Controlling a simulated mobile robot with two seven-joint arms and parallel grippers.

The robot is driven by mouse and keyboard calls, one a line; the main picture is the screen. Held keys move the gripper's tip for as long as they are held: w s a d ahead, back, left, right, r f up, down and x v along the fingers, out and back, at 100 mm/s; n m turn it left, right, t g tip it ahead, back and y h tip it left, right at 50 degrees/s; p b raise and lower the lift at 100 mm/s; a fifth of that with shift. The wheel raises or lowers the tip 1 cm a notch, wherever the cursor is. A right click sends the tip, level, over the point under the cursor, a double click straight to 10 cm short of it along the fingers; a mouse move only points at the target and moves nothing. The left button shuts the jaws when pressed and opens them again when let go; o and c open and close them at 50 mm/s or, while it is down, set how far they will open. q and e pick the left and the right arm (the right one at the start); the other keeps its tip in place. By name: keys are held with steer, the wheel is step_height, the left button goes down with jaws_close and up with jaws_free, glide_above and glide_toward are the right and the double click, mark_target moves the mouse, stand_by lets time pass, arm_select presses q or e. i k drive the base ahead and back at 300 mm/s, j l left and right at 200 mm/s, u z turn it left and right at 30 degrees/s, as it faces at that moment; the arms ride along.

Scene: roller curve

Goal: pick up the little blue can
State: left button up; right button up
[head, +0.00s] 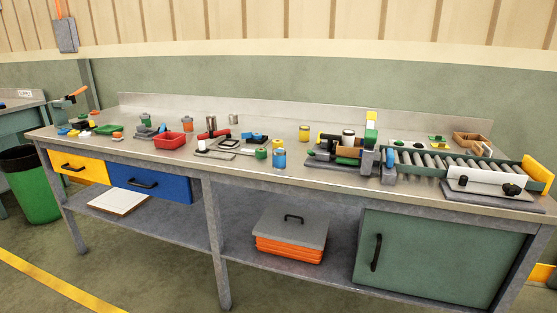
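The little blue can (279,159) stands upright near the front edge of the workbench (330,180), around the middle of its length. Neither of my grippers is in the head view. Nothing touches the blue can from above.
A yellow can (304,133) stands further back. To the right are a dark fixture (325,158) and a roller conveyor (440,162). A red tray (173,140) and several small parts lie left. A green bin (32,185) stands on the floor.

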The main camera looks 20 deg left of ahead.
mark_target(278, 154)
steer(key=i+u, duration=0.3)
steer(key=i, duration=0.65)
